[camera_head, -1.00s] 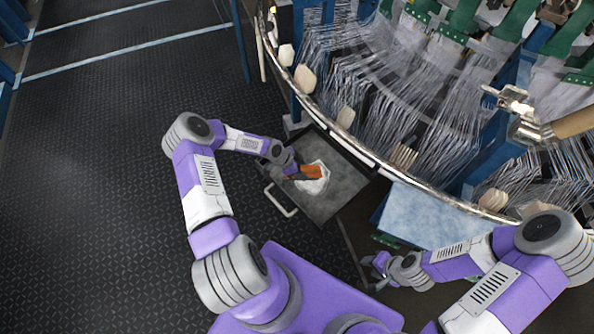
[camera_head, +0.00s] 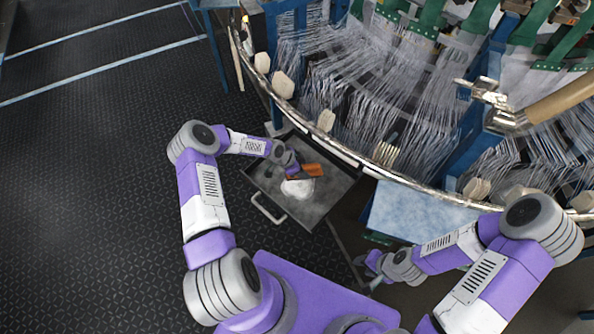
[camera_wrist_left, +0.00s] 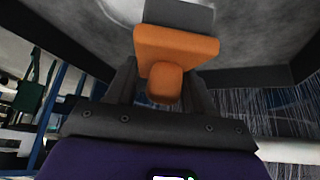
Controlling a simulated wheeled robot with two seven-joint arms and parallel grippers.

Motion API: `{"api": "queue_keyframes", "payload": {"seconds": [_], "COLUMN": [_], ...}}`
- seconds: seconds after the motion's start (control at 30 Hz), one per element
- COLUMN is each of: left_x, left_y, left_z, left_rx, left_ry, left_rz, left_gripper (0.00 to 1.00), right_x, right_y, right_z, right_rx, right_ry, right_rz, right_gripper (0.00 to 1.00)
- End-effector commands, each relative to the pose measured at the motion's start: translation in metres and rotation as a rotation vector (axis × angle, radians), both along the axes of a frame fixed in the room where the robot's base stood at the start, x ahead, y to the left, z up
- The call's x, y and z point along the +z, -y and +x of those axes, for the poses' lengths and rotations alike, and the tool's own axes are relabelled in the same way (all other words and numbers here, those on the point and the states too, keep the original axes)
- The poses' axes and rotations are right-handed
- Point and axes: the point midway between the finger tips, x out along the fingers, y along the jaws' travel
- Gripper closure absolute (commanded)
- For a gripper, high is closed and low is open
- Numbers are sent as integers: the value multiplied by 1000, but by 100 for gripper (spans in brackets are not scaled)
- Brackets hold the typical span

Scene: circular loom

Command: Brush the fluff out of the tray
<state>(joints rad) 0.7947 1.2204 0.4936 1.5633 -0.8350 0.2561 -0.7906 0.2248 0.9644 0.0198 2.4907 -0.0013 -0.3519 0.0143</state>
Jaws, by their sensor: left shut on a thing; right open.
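The tray (camera_head: 320,208) is a dark, shallow pan with a rim, pulled out below the loom, with a pale handle on its near side. White fluff (camera_head: 297,188) lies in a patch near its middle. My left gripper (camera_head: 291,172) is shut on an orange-handled brush (camera_head: 308,170) over the tray, just behind the fluff. In the left wrist view the orange handle (camera_wrist_left: 176,48) sits between the dark fingers (camera_wrist_left: 160,85), with a grey brush head beyond. Whether the bristles touch the tray is hidden. My right gripper (camera_head: 368,266) is open and empty, right of the tray.
The circular loom's curved rim (camera_head: 345,150) and hanging threads stand close behind the tray. A pale blue panel (camera_head: 415,212) is right of the tray. Open dark floor (camera_head: 90,200) lies to the left.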

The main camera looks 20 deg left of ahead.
Motion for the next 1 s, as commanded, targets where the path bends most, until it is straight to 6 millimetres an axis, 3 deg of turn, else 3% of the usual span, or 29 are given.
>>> {"api": "queue_keyframes", "payload": {"seconds": [0.7, 1.0], "left_x": [3, 3], "left_y": [30, 28], "left_z": [35, 42], "left_rx": [-1, 3], "left_ry": [0, 1], "left_rz": [0, 0], "left_gripper": [96, 96], "right_x": [0, 0], "right_y": [0, 0], "right_z": [0, 0], "right_rx": [0, 0], "right_ry": [0, 0], "right_rz": [0, 0], "right_gripper": [58, 58]}}
